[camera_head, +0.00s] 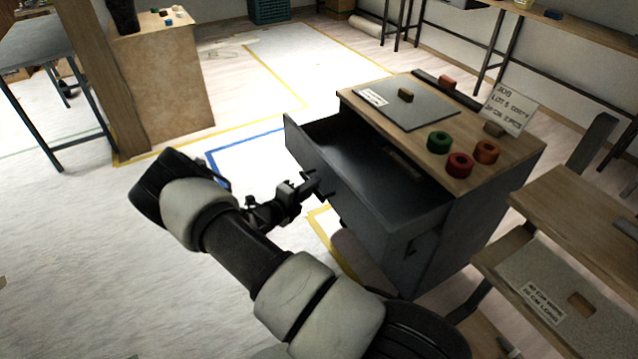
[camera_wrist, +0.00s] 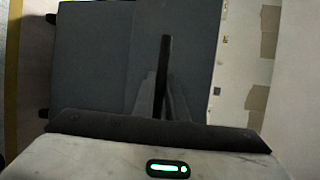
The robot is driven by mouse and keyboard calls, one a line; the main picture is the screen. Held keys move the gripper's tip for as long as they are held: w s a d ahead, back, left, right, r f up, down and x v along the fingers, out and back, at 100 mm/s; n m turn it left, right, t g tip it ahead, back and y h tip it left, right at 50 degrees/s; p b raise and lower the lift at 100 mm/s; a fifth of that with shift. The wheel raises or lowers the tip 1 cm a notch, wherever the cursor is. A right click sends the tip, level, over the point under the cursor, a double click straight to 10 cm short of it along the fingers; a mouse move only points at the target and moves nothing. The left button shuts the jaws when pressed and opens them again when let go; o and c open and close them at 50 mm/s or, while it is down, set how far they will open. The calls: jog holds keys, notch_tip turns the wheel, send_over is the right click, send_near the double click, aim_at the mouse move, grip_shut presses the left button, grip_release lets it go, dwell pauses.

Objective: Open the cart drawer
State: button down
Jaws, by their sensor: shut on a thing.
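The dark grey cart (camera_head: 455,235) stands right of centre, with a wooden top. Its top drawer (camera_head: 365,172) is pulled well out toward the left, and its dark inside shows from above. My gripper (camera_head: 318,188) is at the outer face of the drawer front, shut on the drawer handle. In the wrist view the dark fingers (camera_wrist: 163,75) stand against grey cart panels (camera_wrist: 110,40).
A wooden bench (camera_head: 575,215) stands close at right. The floor (camera_head: 80,240) at left is clear.

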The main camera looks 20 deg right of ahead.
jog(key=shift+a, duration=0.1)
jog(key=c, duration=1.8)
grip_release()
jog(key=shift+o, duration=0.2)
jog(key=p+v, duration=0.2)
jog(key=v, duration=1.5)
jog(key=shift+s+a+p, duration=0.15)
jog(key=shift+s+p, duration=0.05)
jog(key=shift+p, duration=0.15)
